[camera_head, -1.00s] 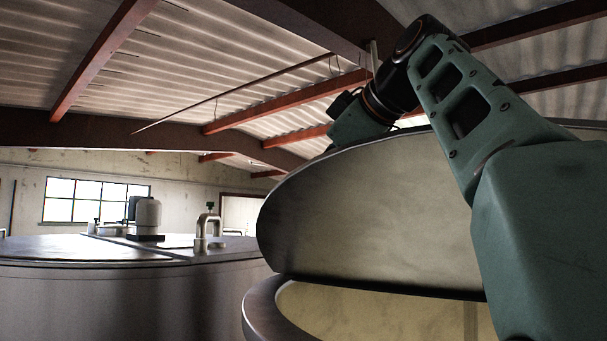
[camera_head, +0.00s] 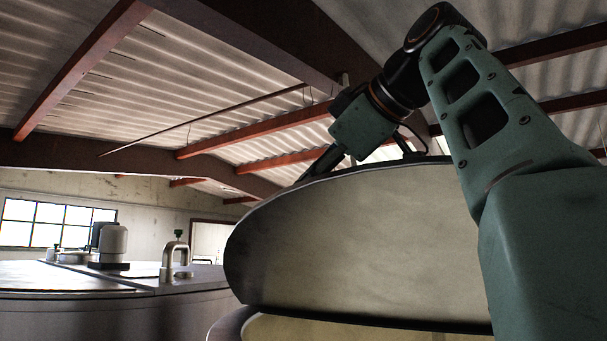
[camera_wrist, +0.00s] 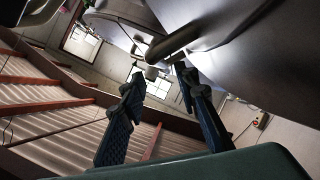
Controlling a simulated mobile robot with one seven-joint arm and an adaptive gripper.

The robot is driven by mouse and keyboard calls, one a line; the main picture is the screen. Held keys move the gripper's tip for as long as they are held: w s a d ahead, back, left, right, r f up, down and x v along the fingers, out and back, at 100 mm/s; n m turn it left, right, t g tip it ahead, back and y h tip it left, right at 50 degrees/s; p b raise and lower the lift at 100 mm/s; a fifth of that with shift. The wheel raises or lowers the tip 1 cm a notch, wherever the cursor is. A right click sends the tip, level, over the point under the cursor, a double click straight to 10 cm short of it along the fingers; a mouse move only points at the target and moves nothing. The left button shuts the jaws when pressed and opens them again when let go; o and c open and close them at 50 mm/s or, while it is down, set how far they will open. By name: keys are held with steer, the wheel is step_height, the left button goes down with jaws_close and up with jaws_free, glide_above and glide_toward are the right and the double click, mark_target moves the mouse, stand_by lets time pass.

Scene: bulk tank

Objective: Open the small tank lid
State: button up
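The small tank lid (camera_head: 350,245) is a large pale round plate with a dark rim. In the head view it stands tilted up, its underside towards the camera. Below it shows the yellowish opening of the small tank (camera_head: 350,330). My gripper (camera_head: 318,165) is at the far side of the lid's upper rim, partly hidden by it. In the wrist view my gripper (camera_wrist: 158,72) has its two dark fingers apart, with nothing held between them. A dark rounded bar (camera_wrist: 178,40) lies just beyond the fingertips; I cannot tell whether it touches them.
A large metal tank (camera_head: 100,315) stands at the left, with a pump-like white cylinder (camera_head: 113,243) and a bent pipe (camera_head: 178,258) on top. Red roof beams (camera_head: 255,130) cross overhead. A window (camera_head: 45,222) is in the back wall.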

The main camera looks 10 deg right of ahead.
steer(key=shift+v, duration=1.45)
steer(key=shift+s+d+r, duration=0.25)
steer(key=shift+s+d, duration=0.05)
steer(key=shift+s, duration=0.2)
